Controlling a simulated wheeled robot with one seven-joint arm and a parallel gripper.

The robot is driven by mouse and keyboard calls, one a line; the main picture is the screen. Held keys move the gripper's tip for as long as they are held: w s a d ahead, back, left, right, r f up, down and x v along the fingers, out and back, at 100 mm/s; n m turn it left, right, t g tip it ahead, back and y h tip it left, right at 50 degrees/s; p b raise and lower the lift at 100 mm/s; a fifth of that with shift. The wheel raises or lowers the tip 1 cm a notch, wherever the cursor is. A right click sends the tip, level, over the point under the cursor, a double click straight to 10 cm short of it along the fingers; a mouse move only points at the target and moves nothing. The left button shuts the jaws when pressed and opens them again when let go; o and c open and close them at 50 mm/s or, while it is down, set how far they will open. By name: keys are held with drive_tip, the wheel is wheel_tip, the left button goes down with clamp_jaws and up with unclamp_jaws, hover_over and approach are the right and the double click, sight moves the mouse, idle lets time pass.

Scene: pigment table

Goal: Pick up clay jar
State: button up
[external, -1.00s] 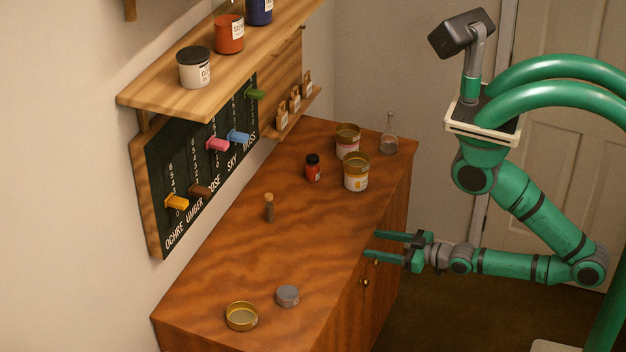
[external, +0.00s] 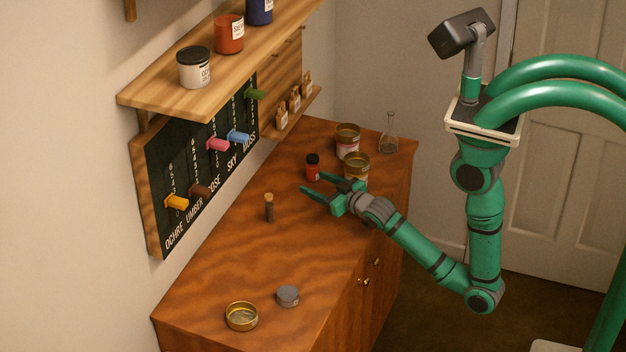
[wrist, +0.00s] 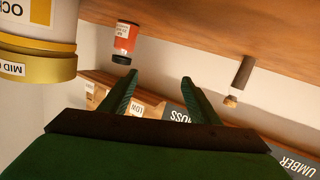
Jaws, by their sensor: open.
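No label that I can read says clay, so I cannot tell for sure which jar is meant. A small red jar with a black lid (external: 313,168) stands upright on the wooden cabinet top. In the wrist view, which is upside down, the red jar (wrist: 126,38) is beyond the fingertips and toward the left finger. A larger orange-red jar (external: 229,36) stands on the upper shelf. My gripper (external: 311,183) is open and empty above the cabinet top, close to the small red jar. The fingers (wrist: 160,76) have nothing between them.
A yellow-banded tin (external: 356,164) stands partly behind my gripper, with another tin (external: 347,138) and a glass flask (external: 388,140) beyond. A corked vial (external: 269,209) stands to the left. A grey pot (external: 288,296) and brass dish (external: 241,317) are at the front.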

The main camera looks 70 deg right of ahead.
sight(316, 164)
drive_tip(key=d+m+g+h, duration=0.1)
drive_tip(key=d, duration=0.1)
drive_tip(key=w+d+m+g+h, duration=0.1)
drive_tip(key=d+m+g, duration=0.1)
drive_tip(key=w+d+m+g+h, duration=0.1)
drive_tip(key=d+m, duration=0.1)
drive_tip(key=shift+w+d+r+g, duration=0.15)
drive_tip(key=shift+d+r+g, duration=0.05)
drive_tip(key=shift+d+g, duration=0.15)
drive_tip(key=shift+d+m+g, duration=0.45)
drive_tip(key=shift+d+m, duration=0.15)
drive_tip(key=x, duration=0.5)
drive_tip(key=shift+x, duration=2.75)
drive_tip(key=shift+w+a, duration=0.1)
drive_tip(key=shift+c, duration=0.7)
drive_tip(key=shift+r, duration=0.1)
drive_tip(key=c, duration=1)
drive_tip(key=shift+r, duration=0.1)
